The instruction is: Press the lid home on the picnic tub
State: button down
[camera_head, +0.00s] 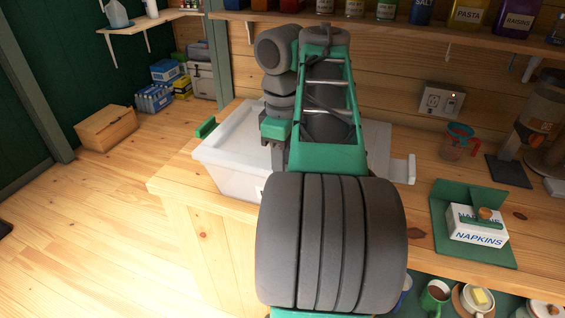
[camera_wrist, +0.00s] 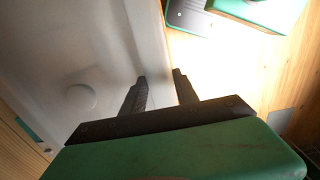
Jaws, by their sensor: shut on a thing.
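The picnic tub (camera_head: 228,178) is a clear, whitish box on the wooden counter, mostly hidden behind my arm in the head view. A green clip (camera_head: 206,127) shows at its left end and a pale tab (camera_head: 411,168) at its right. The pale lid (camera_head: 378,140) lies over the tub; it fills the left of the wrist view, with a round mark (camera_wrist: 82,97). My gripper (camera_wrist: 160,78) is shut on the lid's edge, one finger over the pale surface and one on the outer side. I cannot tell whether the lid sits flush.
A green stand with a napkin box (camera_head: 478,232) stands to the right on the counter. A measuring cup (camera_head: 459,141) and a grinder-like appliance (camera_head: 535,120) are farther right. A shelf with jars (camera_head: 467,14) runs above. Mugs (camera_head: 436,295) sit below at the front right.

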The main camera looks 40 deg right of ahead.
jog(key=shift+c, duration=1.9)
grip_release()
notch_tip(320, 180, up, 7)
jog(key=p, duration=0.7)
jog(key=shift+r, duration=0.1)
jog(key=shift+c, duration=0.2)
grip_shut()
